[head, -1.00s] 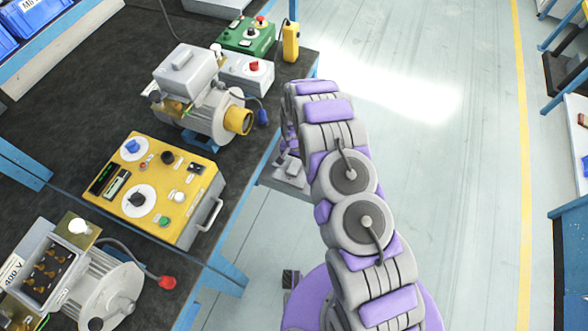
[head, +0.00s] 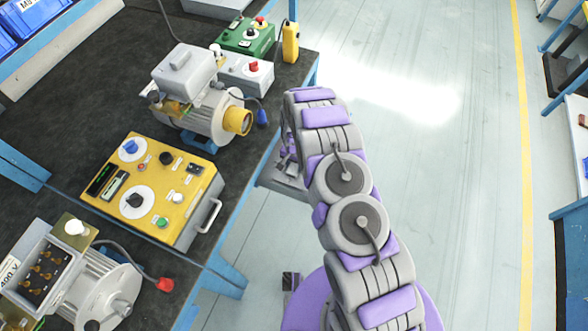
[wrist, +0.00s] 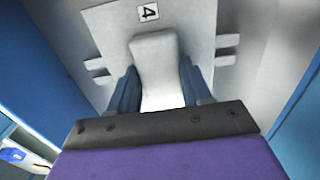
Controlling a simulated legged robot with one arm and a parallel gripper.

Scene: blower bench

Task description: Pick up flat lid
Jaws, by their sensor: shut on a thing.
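The flat lid (wrist: 112,32) is a pale grey plate with a small label reading 4 near the top of the wrist view. A raised whitish handle (wrist: 163,60) stands at its middle. My gripper (wrist: 160,78) is shut on this handle, with one dark blue finger on each side. Pale tabs show at the left and right of the plate. In the head view my gripper is mostly hidden behind my arm, beside the bench's right edge. I cannot tell whether the lid is raised off what lies below it.
The dark bench (head: 105,75) carries a yellow control box (head: 150,190), a motor with a yellow shaft end (head: 205,110), an open terminal-box motor (head: 75,285) and a green box (head: 247,37). A grey surface (head: 280,180) sits low beside the bench. The floor at right (head: 450,190) is clear.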

